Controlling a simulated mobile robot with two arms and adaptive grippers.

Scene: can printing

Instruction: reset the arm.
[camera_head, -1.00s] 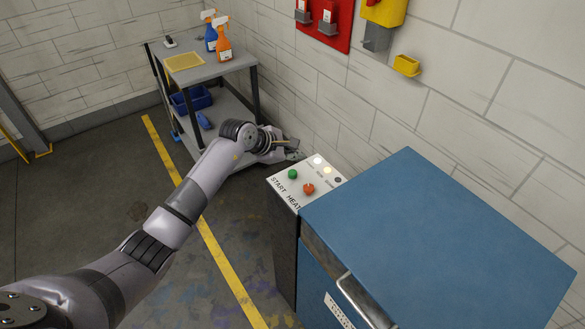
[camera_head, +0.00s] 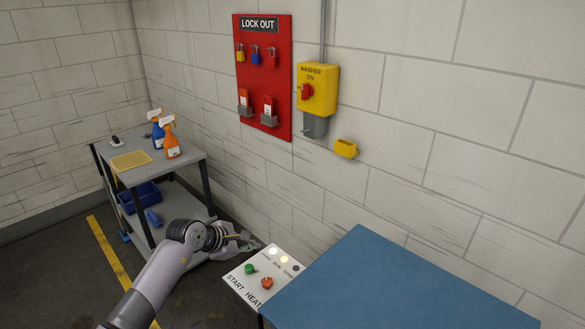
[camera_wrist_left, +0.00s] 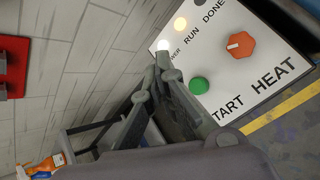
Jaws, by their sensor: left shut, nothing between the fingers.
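My left arm reaches in from the bottom left in the head view. Its gripper (camera_head: 243,243) is just left of the control panel (camera_head: 240,282), in front of the wall. In the left wrist view the fingers (camera_wrist_left: 160,75) are together and empty, with the panel (camera_wrist_left: 216,92) beyond them and to the right. The panel has a green START button (camera_head: 249,269), an orange HEAT knob (camera_head: 266,283) and small lights, some lit. The right gripper is not in view.
A blue-topped machine (camera_head: 380,285) stands right of the panel. A red lockout board (camera_head: 262,90) and a yellow washer switch box (camera_head: 317,88) hang on the wall.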

